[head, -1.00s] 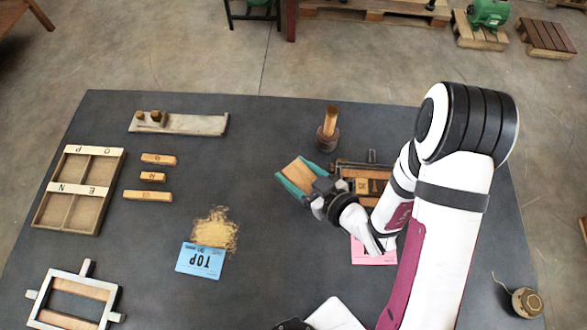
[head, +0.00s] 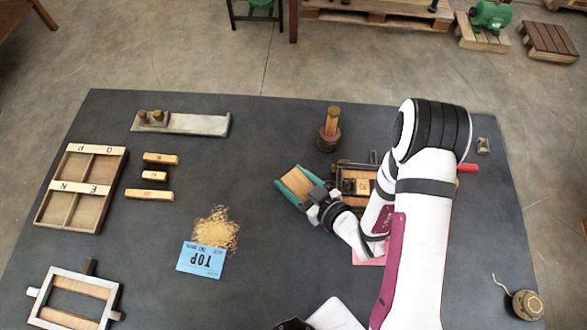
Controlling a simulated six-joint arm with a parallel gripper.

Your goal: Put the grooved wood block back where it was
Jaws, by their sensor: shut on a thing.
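My gripper (head: 292,188), with teal fingers, is left of the hand press in the head view. It is shut on a light wood block (head: 298,182), which shows between the fingers. Any groove in the block is too small to make out, and I cannot tell whether it touches the table. The hand press (head: 372,157), with a dark frame and wood pieces inside, stands just right of the gripper. My arm hides part of it.
A round wooden-handled tool (head: 330,130) stands behind the gripper. The table between shavings and gripper is clear.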

